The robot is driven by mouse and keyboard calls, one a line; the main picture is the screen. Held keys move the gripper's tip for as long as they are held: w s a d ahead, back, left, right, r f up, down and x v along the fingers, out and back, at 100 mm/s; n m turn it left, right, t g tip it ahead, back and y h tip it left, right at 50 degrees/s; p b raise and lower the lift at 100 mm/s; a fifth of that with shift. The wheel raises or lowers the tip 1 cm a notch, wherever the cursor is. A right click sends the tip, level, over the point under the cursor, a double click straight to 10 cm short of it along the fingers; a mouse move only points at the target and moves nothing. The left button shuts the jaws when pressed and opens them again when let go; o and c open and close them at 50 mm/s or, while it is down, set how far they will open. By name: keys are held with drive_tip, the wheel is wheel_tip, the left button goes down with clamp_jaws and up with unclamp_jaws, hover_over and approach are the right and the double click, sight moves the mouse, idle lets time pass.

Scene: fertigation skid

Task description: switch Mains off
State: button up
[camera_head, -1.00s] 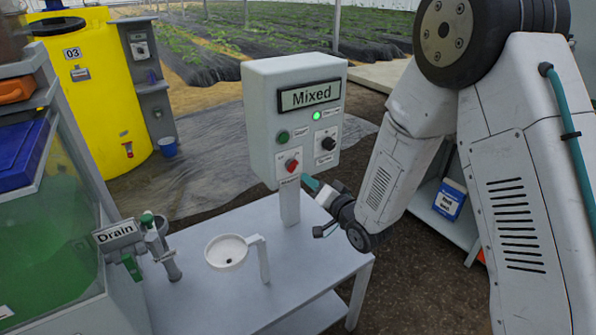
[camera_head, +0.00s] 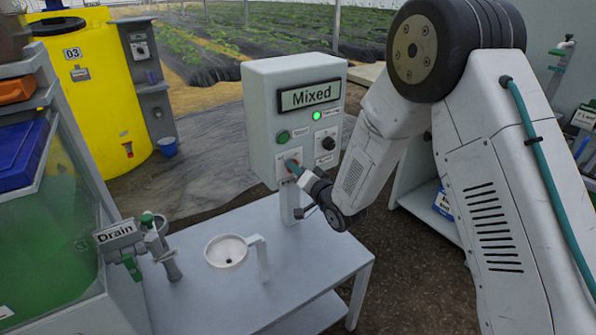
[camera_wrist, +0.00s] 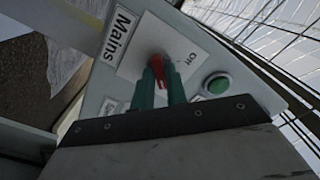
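The Mains switch is a red rotary knob on a pale plate on the grey control box (camera_head: 262,125). In the wrist view, the red knob (camera_wrist: 157,70) stands between the two teal fingers of my gripper (camera_wrist: 161,82). The "Mains" label (camera_wrist: 119,33) is left of the plate and an "Off" mark (camera_wrist: 183,56) is on its right side. In the head view, my gripper (camera_head: 294,166) is at the lower left of the box front and mostly hides the knob. The fingers are close on both sides of the knob; whether they press on it is unclear.
The box shows "Mixed" (camera_head: 309,95), a lit green lamp (camera_head: 316,115), a green button (camera_head: 283,137) and a black knob (camera_head: 328,143). A Drain valve (camera_head: 130,262) is at left.

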clamp_jaws()
drive_tip(key=shift+n, duration=0.4)
drive_tip(key=n, duration=1.7)
idle(0.4)
